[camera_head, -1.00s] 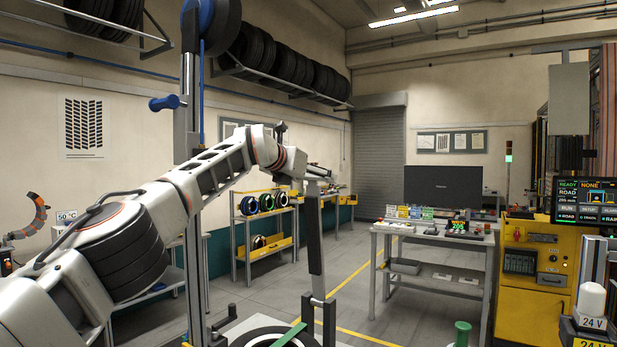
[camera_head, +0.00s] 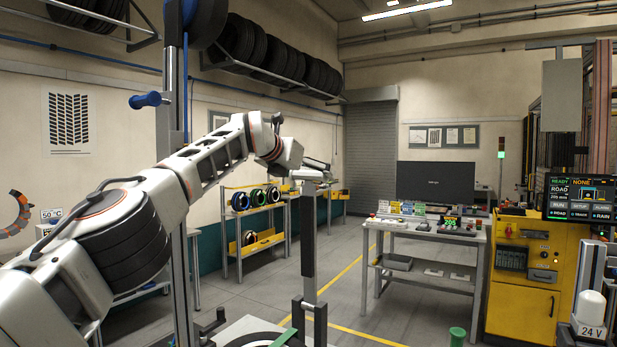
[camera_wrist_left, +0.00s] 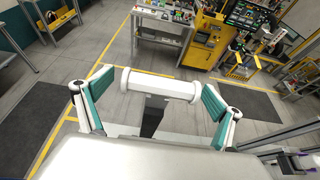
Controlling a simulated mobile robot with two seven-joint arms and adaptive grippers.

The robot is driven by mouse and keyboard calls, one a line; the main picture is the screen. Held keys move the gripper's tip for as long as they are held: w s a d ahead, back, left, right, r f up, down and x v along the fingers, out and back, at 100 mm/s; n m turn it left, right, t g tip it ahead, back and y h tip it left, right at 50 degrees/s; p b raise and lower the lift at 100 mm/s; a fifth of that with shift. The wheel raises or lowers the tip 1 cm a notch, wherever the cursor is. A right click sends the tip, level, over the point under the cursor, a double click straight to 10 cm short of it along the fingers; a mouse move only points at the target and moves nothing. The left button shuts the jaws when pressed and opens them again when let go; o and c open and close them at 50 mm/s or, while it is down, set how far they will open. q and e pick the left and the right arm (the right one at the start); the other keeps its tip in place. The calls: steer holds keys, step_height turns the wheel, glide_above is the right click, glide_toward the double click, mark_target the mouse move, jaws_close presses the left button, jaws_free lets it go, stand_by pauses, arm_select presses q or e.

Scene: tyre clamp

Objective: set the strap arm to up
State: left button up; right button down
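The strap arm (camera_head: 308,235) is a grey post standing upright above the tyre clamp, with a pale crossbar (camera_head: 310,175) at its top. In the left wrist view the crossbar (camera_wrist_left: 160,84) lies crosswise between the teal-padded fingers, and the dark post (camera_wrist_left: 152,115) drops below it. My left gripper (camera_head: 318,163) is at the top of the post in the head view. Its fingers (camera_wrist_left: 158,100) are apart, with visible gaps to both ends of the crossbar. Part of a dark tyre (camera_head: 250,340) with a green strap shows at the bottom edge. My right gripper is in neither view.
A workbench (camera_head: 425,231) with small items stands to the right, beside a yellow cabinet (camera_head: 535,262). A tall column (camera_head: 170,200) with a blue handle (camera_head: 146,100) rises left of the post. A green knob (camera_head: 457,336) shows at the bottom. Floor behind is open.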

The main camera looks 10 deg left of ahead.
arm_select(q)
steer(key=shift+w+d+f, duration=0.1)
steer(key=shift+w+f, duration=0.05)
steer(key=shift+f, duration=0.15)
steer(key=shift+s+a+r, duration=0.25)
steer(key=shift+s+r, duration=0.25)
steer(key=shift+s, duration=0.05)
steer(key=shift+s+a, duration=0.25)
steer(key=shift+s, duration=0.5)
steer(key=v, duration=0.9)
steer(key=shift+r, duration=0.15)
